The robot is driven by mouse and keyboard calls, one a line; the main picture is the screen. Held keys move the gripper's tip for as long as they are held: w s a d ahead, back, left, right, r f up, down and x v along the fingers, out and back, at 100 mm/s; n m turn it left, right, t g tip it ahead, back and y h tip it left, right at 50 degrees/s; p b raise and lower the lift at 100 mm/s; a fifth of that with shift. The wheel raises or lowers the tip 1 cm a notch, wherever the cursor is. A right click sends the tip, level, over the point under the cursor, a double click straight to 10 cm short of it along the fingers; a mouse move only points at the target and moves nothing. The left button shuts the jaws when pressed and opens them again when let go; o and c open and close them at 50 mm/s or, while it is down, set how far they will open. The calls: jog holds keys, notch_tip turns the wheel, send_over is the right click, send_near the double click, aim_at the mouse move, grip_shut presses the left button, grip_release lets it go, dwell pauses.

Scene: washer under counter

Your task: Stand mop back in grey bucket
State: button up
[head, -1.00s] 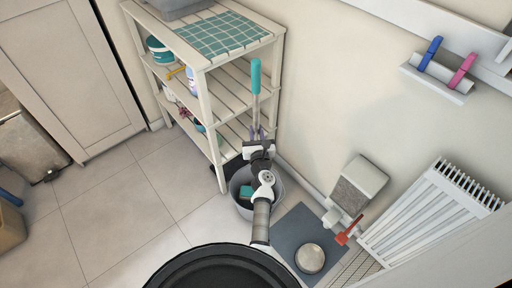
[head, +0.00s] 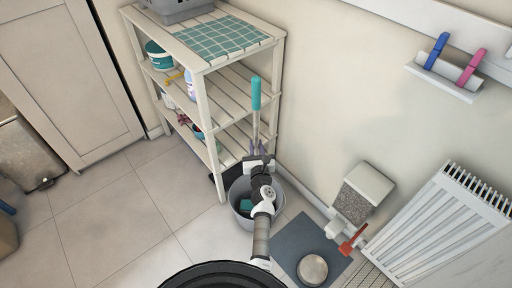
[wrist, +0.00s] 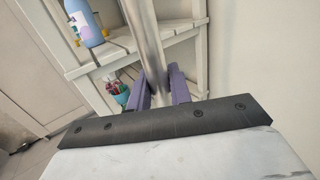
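The mop has a teal handle top and a metal pole (head: 256,122). It stands nearly upright, and its pole also shows in the wrist view (wrist: 146,30). My gripper (head: 256,152) has its purple fingers on both sides of the pole, seen close in the wrist view (wrist: 161,88), and appears shut on it. The grey bucket (head: 276,212) is on the floor below my gripper, in front of the shelf. A teal piece shows inside the bucket. My arm hides the lower pole, and I cannot tell whether the mop's lower end touches the bucket floor.
A white slatted shelf (head: 211,115) with bottles and tubs stands close behind and left of the bucket. A dark mat (head: 290,243) with a round metal bowl (head: 313,269) lies to the right. A radiator (head: 438,225) is at the right wall.

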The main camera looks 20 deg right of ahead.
jog(key=o, duration=0.4)
jog(key=shift+o, duration=0.2)
